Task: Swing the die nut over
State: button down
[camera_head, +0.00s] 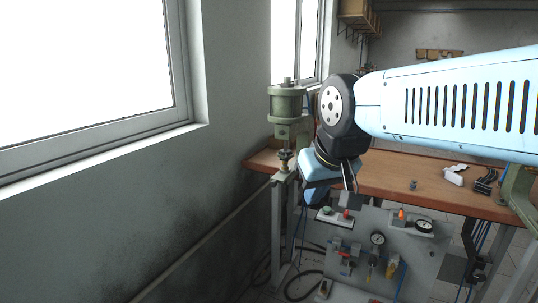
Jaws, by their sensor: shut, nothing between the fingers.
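A green pneumatic press (287,104) stands at the left end of the wooden bench, by the wall. Under its head is a small dark and brass part (285,156), which may be the die nut; it is too small to be sure. My light blue arm reaches in from the right across the bench. My gripper (349,180) points down in front of the bench edge, to the right of the press and apart from that part. It is shut and holds nothing. My wrist hides some of the bench beside the press.
The bench top (390,178) carries a small grey part (413,185) and a white item (454,176). A green frame (518,188) stands at the right end. Below hangs a panel (410,250) with gauges, valves and hoses. A window wall (225,180) bounds the left side.

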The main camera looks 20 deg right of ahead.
aim_at(281, 152)
jog(key=u, duration=0.2)
jog(key=i, duration=0.75)
jog(key=z, duration=1.05)
